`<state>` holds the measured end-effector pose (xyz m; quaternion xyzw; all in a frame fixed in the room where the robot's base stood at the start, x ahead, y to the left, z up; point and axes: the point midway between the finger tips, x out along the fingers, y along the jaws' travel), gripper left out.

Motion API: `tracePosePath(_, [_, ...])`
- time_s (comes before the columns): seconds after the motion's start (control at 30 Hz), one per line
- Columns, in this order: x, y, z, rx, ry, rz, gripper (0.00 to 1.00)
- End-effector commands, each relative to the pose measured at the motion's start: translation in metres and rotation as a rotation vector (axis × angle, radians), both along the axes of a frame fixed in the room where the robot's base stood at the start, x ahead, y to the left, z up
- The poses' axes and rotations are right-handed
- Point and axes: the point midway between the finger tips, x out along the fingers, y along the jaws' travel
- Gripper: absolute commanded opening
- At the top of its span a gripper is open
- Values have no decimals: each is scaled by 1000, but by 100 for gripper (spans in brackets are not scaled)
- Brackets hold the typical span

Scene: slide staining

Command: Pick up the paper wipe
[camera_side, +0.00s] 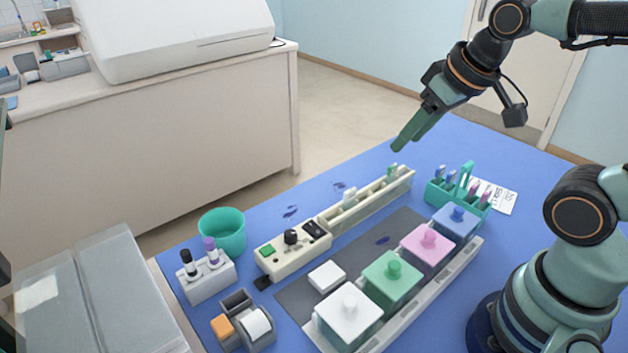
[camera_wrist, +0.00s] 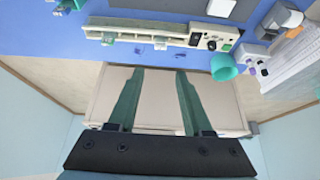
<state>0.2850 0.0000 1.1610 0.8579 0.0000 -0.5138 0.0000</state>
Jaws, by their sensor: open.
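A small white square pad, which looks like the folded paper wipe (camera_side: 326,276), lies flat on the dark grey mat (camera_side: 294,298) in the side view. It is beside the white-lidded and green-lidded jars. My gripper (camera_side: 408,142) is high above the far part of the blue table, well up and to the right of the wipe, with nothing between its fingers. In the wrist view my gripper (camera_wrist: 160,72) shows two spread fingers with only the room behind them.
White (camera_side: 350,312), green (camera_side: 392,279), pink (camera_side: 428,244) and blue (camera_side: 456,222) lidded jars stand in a row right of the wipe. A long rail with a control box (camera_side: 292,252) runs behind it.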

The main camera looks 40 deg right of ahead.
Motion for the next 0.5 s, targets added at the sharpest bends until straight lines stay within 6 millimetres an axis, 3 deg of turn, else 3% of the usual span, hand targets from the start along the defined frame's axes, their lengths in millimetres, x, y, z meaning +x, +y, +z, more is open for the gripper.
tracePosePath(0.23, [0, 0, 0, 0, 0, 0, 50])
tracePosePath(0.27, [0, 0, 0, 0, 0, 0, 54])
tracePosePath(0.3, [0, 0, 0, 0, 0, 0, 69])
tracePosePath(0.5, [0, 0, 0, 0, 0, 0, 71])
